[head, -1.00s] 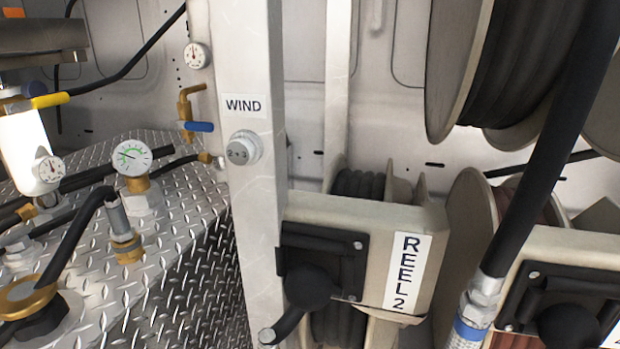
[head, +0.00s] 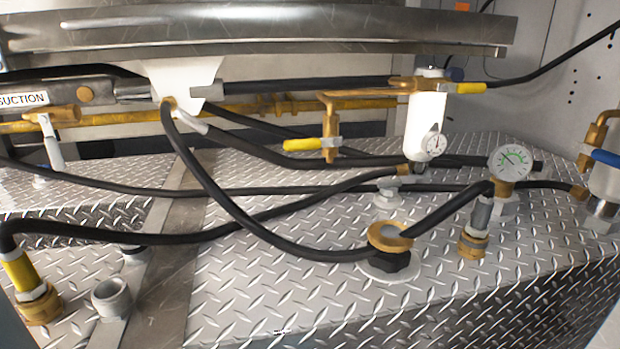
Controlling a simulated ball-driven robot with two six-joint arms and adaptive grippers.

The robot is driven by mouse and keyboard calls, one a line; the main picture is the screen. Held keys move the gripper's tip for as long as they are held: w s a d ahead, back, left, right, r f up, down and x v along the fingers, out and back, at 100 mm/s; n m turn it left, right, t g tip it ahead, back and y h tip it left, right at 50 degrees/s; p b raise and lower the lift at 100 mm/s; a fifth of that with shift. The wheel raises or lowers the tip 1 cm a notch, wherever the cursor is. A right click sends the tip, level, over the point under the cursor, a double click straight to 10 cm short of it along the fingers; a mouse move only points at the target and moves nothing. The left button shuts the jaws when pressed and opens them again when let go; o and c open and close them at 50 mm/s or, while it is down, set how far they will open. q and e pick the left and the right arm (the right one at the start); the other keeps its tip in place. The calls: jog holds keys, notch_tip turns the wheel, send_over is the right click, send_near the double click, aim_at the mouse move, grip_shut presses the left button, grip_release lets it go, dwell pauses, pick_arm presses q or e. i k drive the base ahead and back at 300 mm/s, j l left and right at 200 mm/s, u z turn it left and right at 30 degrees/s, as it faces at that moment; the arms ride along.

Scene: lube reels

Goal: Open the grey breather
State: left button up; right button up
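I cannot tell for sure which part is the grey breather. A short grey threaded fitting (head: 112,297) stands upright on the diamond-plate tank top (head: 255,300) at the lower left. A small grey capped fitting (head: 387,192) stands on the tank top right of the middle, behind the brass-ringed fitting (head: 390,236) with a black knob below it. Black hoses pass close to this small cap. Neither of my grippers shows in the head view.
Black hoses cross the tank top. A dial gauge (head: 510,162), a yellow-handled valve (head: 330,140), a white filter cylinder (head: 426,125) and a blue-handled valve (head: 605,157) stand around it. A metal beam (head: 260,35) runs above. The front right plate is clear.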

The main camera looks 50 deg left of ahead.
aim_at(388, 188)
jog(key=u, duration=1.1)
